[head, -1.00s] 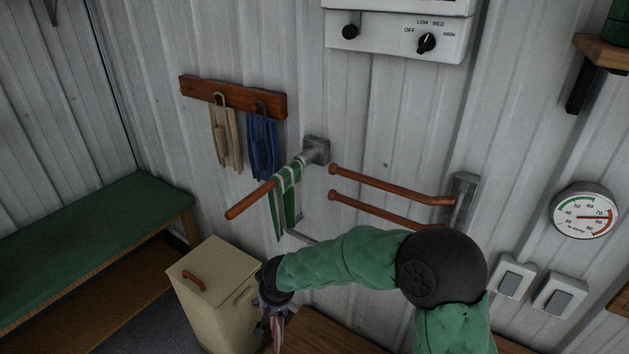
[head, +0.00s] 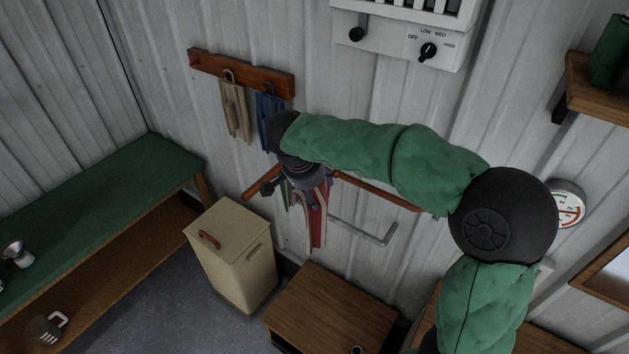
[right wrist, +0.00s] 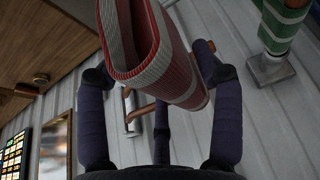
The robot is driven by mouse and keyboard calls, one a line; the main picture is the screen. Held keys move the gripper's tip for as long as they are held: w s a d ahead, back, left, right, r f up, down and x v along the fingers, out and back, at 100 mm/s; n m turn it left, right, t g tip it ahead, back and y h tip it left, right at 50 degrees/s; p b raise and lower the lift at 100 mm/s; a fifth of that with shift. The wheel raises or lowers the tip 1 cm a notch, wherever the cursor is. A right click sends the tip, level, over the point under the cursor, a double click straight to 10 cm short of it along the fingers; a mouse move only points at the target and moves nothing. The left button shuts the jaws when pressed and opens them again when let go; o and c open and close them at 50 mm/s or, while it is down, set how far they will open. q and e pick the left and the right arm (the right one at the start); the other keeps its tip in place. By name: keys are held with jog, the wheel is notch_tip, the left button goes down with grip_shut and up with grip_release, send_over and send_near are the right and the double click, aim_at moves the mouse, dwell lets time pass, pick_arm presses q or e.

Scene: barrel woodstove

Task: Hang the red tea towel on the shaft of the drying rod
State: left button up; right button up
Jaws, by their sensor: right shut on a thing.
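The red tea towel (head: 316,222), with white stripes, hangs from my right gripper (head: 305,178), which is shut on it. The right wrist view shows the towel (right wrist: 160,55) folded over between my fingers. The drying rod's wooden tip (head: 262,183) sticks out just left of the gripper; my arm hides most of its shaft. A green-and-white towel hangs on the rod, mostly hidden in the head view; it shows at the upper right of the right wrist view (right wrist: 286,28), by a grey wall mount (right wrist: 270,70). I cannot tell whether the red towel touches the rod. My left gripper is not in view.
A wall rack (head: 240,74) holds a beige and a blue cloth. Below stand a cream bin (head: 232,262) and a wooden table (head: 335,305). A green bench (head: 95,215) stands left.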

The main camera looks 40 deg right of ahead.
jog(key=shift+w+a+p, duration=1.3)
jog(key=shift+w+p, duration=1.25)
jog(key=shift+w, duration=1.25)
jog(key=shift+w+a+p, duration=1.3)
jog(key=shift+w+p, duration=1.25)
jog(key=shift+w, duration=1.2)
notch_tip(320, 180, down, 7)
jog(key=b, duration=0.7)
jog(key=shift+f+b, duration=0.15)
jog(key=shift+b, duration=0.25)
jog(key=o, duration=1.7)
